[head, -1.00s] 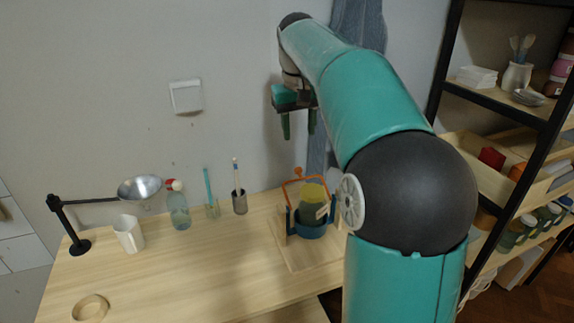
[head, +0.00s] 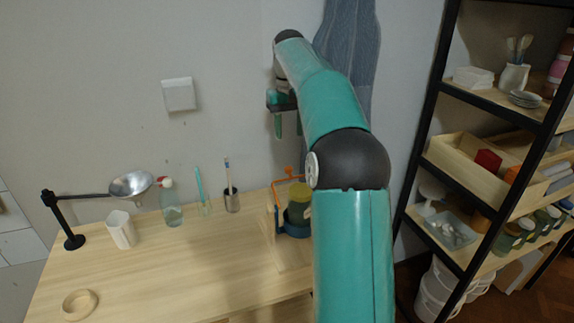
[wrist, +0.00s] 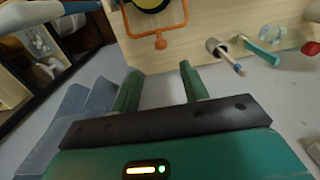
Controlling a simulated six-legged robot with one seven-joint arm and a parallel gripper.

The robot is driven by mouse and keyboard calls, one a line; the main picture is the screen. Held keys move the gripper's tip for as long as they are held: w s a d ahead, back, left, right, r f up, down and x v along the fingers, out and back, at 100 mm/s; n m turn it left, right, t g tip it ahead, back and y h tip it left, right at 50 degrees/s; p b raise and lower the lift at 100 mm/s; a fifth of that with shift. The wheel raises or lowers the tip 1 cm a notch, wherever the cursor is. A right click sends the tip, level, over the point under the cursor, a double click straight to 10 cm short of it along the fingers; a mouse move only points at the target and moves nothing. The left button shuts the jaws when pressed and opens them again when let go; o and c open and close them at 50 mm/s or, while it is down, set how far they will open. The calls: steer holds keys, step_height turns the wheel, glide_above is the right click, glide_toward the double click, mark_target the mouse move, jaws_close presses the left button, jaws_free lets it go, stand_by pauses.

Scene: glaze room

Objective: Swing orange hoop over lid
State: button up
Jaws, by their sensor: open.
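The orange hoop (head: 275,193) stands raised at the back of a blue holder (head: 296,231), with a small knob on its top bar. The hoop also shows in the wrist view (wrist: 158,42), its knob pointing toward my gripper. A yellow-green jar (head: 299,197) sits in the holder; its top appears to be the lid, a yellow disc cut by the top edge in the wrist view (wrist: 150,3). My gripper (head: 288,126) is open and empty, above and behind the hoop, apart from it. My arm hides the holder's right side.
A metal bowl (head: 131,186) hangs on a stand. Shelves (head: 440,170) stand right.

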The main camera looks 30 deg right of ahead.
step_height(320, 180, down, 12)
steer(key=shift+r, duration=0.1)
steer(key=shift+c, duration=0.2)
jaws_close()
